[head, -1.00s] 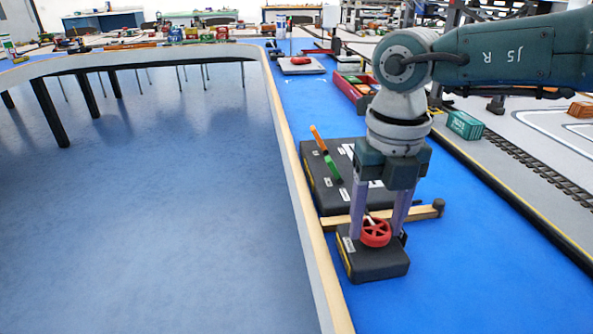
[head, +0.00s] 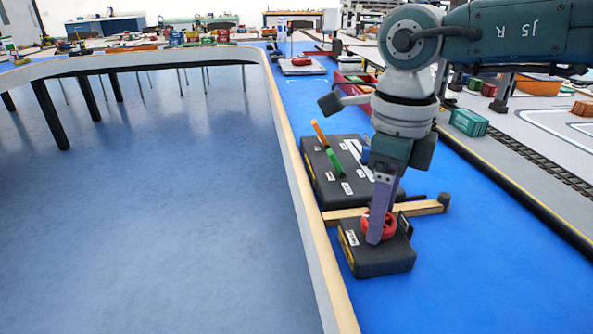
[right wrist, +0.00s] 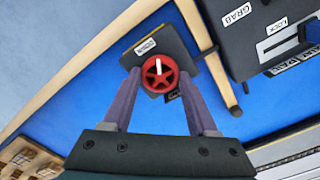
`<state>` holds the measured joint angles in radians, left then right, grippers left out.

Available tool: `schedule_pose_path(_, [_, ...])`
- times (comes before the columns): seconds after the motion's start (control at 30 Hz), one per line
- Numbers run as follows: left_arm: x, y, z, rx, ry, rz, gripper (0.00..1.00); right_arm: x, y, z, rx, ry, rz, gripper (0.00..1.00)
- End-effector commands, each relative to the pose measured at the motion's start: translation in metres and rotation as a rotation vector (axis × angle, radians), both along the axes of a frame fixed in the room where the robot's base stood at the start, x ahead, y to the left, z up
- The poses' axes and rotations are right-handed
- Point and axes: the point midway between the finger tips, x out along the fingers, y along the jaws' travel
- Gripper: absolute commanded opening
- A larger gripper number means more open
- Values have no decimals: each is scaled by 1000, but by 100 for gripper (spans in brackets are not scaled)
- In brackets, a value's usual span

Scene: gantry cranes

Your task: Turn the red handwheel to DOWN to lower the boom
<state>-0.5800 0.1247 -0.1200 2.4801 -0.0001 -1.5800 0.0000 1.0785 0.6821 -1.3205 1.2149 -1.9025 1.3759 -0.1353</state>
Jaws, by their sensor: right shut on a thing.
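The red handwheel (head: 389,222) sits on top of a small black box (head: 382,264) near the table's left edge. My right gripper (head: 376,234) is shut on the handwheel from above; one finger hides part of it in the head view. In the right wrist view the wheel (right wrist: 160,79) lies between the two fingertips (right wrist: 159,73). Its white pointer points up the picture, towards the side with a white label (right wrist: 146,47) too small to read surely. Another label is partly hidden by a finger. My left gripper is not in view.
A wooden bar (head: 425,208) lies just behind the box. Beyond it stands a larger black console (head: 320,181) with a green and orange lever (head: 334,163). A teal container (head: 468,122) and track are at right. Blue table is clear right of the box.

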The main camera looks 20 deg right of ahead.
Motion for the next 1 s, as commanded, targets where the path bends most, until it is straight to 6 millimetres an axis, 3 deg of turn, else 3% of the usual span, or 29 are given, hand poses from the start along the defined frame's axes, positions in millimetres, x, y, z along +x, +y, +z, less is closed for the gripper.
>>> schedule_pose_path(0.5, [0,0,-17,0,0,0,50,1,0,0,2,-1,393,3])
schedule_pose_path(1.0, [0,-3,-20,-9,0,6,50,1,0,1,2,-1,503,3])
